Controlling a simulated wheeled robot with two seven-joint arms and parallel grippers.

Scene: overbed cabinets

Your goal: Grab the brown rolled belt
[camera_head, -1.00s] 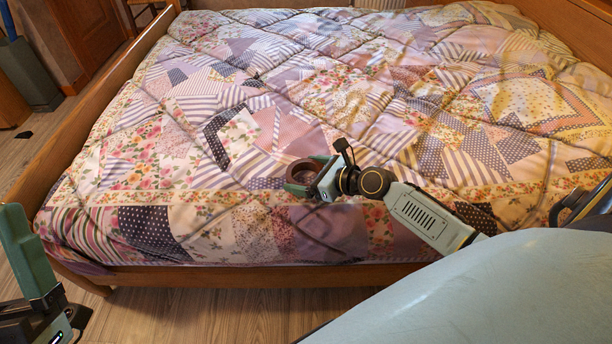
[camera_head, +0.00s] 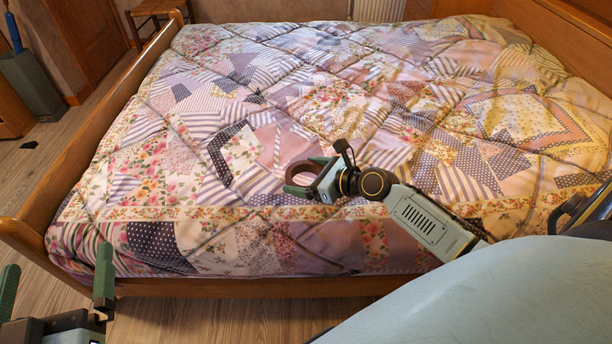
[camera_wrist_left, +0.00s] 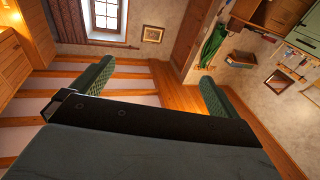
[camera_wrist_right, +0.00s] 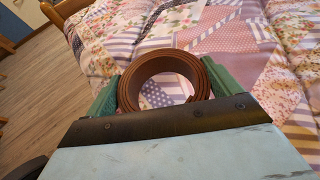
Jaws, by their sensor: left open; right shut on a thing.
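The brown rolled belt (camera_head: 288,171) is a round coil with an open centre, over the near part of the bed in the head view. My right gripper (camera_head: 303,175) is shut on it, one green finger on each side of the coil. In the right wrist view the belt (camera_wrist_right: 163,58) sits between the two fingers, and quilt shows through its centre. I cannot tell whether the belt touches the quilt. My left gripper (camera_head: 56,280) is open and empty at the lower left, off the bed's near corner. Its two fingers stand wide apart in the left wrist view (camera_wrist_left: 155,85).
The patchwork quilt (camera_head: 210,100) covers the bed. The wooden bed rail (camera_head: 95,135) runs along the left, with a raised corner near my left gripper. A stool (camera_head: 155,10) stands at the back left. Bare wooden floor (camera_head: 60,165) lies left of the bed.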

